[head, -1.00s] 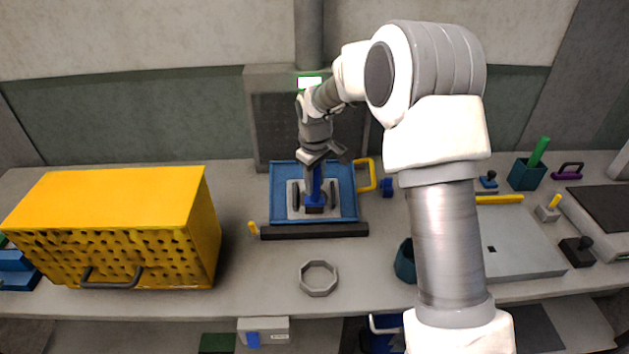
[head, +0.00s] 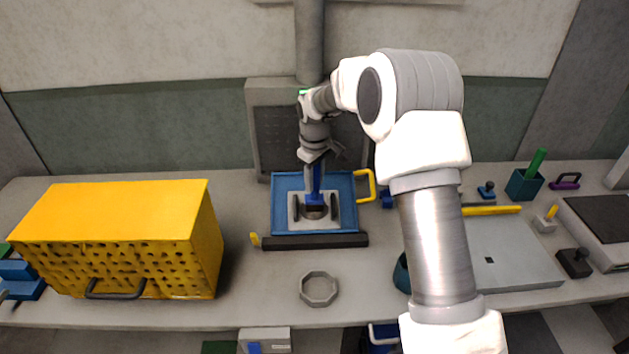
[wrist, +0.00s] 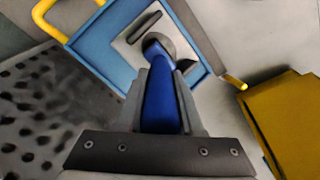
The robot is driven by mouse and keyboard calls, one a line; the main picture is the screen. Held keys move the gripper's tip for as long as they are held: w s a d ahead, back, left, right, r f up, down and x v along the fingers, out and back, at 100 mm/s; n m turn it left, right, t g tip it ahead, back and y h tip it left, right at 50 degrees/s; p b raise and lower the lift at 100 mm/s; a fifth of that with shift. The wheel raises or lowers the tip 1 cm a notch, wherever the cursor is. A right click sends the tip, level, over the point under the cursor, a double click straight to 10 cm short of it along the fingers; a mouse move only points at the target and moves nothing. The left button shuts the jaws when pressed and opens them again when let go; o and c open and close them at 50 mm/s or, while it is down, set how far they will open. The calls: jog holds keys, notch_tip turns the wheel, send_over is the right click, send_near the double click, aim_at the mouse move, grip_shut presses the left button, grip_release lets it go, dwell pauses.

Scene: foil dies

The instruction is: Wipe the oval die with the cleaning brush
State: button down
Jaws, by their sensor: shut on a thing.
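The cleaning brush (head: 315,187) has a blue handle and points down, held by my gripper (head: 312,167). In the wrist view, the fingers of my gripper (wrist: 160,95) are shut on the blue handle (wrist: 160,105). The die appears to be the light grey plate (head: 298,221) with two dark grips, lying in a blue tray (head: 281,200). The brush's lower end is over the plate's middle, at a round dark area (head: 314,213). I cannot tell whether it touches. The plate also shows in the wrist view (wrist: 128,43), partly hidden by the brush.
A yellow perforated box (head: 120,235) stands at left. A grey ring (head: 318,289) lies in front of the tray. A dark bar (head: 315,241) runs along the tray's front, and a yellow handle (head: 371,185) is at its right. A grey panel (head: 265,150) stands behind.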

jog(key=s+f+b, duration=0.2)
jog(key=s, duration=0.1)
jog(key=shift+s, duration=0.2)
jog(key=shift+r, duration=0.1)
jog(key=shift+s+r+p, duration=0.35)
jog(key=shift+s+r, duration=0.15)
jog(key=shift+r, duration=0.35)
jog(key=shift+s+r+p, duration=0.35)
jog(key=shift+s+r, duration=0.1)
jog(key=shift+r, duration=0.45)
jog(key=shift+s+r+p, duration=0.35)
jog(key=shift+s+r, duration=0.15)
jog(key=shift+r, duration=0.5)
jog(key=shift+s+r+p, duration=0.35)
jog(key=shift+r, duration=0.25)
jog(key=shift+s+r+p, duration=0.3)
jog(key=shift+s+r, duration=0.05)
jog(key=shift+r, duration=0.2)
